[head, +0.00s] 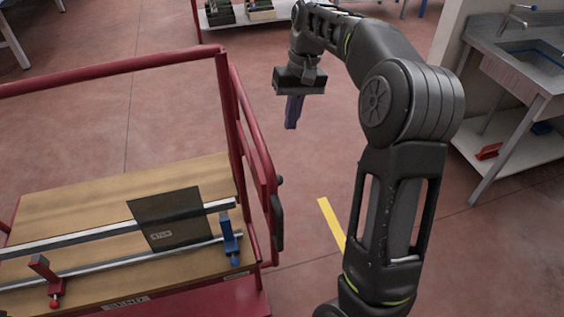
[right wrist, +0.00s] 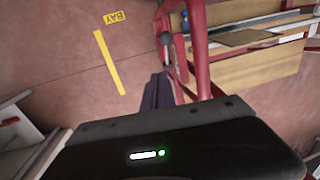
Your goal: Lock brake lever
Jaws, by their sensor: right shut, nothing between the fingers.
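The red cart (head: 240,130) stands at the left in the head view, with a wooden deck. A dark, elongated lever-like part (head: 277,222) is on the outer right side of its frame, with a small dark knob just above it. I cannot tell for sure that this is the brake lever or how it is set. In the right wrist view a grey-tipped lever-like part (right wrist: 165,40) shows beside the red frame, just beyond my fingers. My right gripper (head: 292,112) is shut and empty, pointing down over the floor beyond the cart's right side; its fingers (right wrist: 157,92) also show in the wrist view. My left gripper is out of view.
On the deck lie metal rails, a dark panel (head: 168,218), a blue clamp (head: 229,240) and a red clamp (head: 45,280). A sink bench (head: 520,80) stands at the right. A yellow floor strip (head: 331,222) marks clear floor right of the cart.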

